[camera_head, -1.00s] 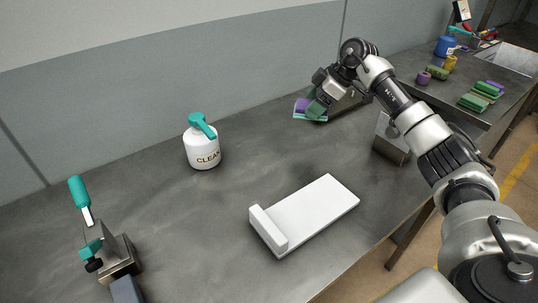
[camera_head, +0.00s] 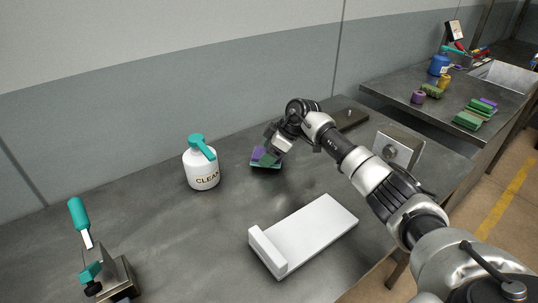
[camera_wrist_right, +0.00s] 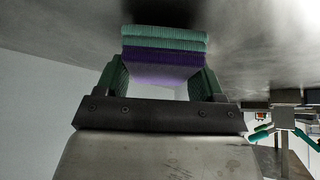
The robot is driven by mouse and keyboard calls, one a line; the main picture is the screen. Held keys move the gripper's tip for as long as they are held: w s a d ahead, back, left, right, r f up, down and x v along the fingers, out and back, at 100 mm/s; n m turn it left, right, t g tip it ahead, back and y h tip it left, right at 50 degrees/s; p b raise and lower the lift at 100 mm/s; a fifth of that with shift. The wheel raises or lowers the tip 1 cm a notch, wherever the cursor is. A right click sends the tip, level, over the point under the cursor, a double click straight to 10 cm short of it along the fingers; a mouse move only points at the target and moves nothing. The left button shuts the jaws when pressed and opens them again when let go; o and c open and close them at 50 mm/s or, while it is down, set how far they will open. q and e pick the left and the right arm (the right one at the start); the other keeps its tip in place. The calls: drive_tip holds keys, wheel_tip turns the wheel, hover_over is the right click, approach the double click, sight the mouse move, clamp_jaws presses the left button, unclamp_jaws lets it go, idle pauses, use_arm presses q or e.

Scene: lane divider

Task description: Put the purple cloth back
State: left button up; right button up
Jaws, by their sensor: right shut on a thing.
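The purple cloth (camera_head: 257,153) is a small folded stack with a teal edge, near the back wall, right of the white bottle. My right gripper (camera_head: 268,156) is shut on it. In the right wrist view the cloth (camera_wrist_right: 165,57) sits between the two green fingers (camera_wrist_right: 160,80), with purple and teal layers showing. It is at or just above the grey table (camera_head: 215,235); I cannot tell if it touches. My left gripper is not in view.
A white bottle (camera_head: 201,169) with teal top stands left of the cloth. A white L-shaped tray (camera_head: 310,230) lies in front. A teal-handled clamp (camera_head: 112,280) is at lower left. A metal block (camera_head: 398,148) stands right. Green and purple pads (camera_head: 475,114) lie on another table.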

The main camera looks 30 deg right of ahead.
drive_tip(key=shift+f, duration=0.6)
drive_tip(key=shift+f, duration=0.1)
drive_tip(key=o, duration=0.9)
drive_tip(key=v, duration=1.2)
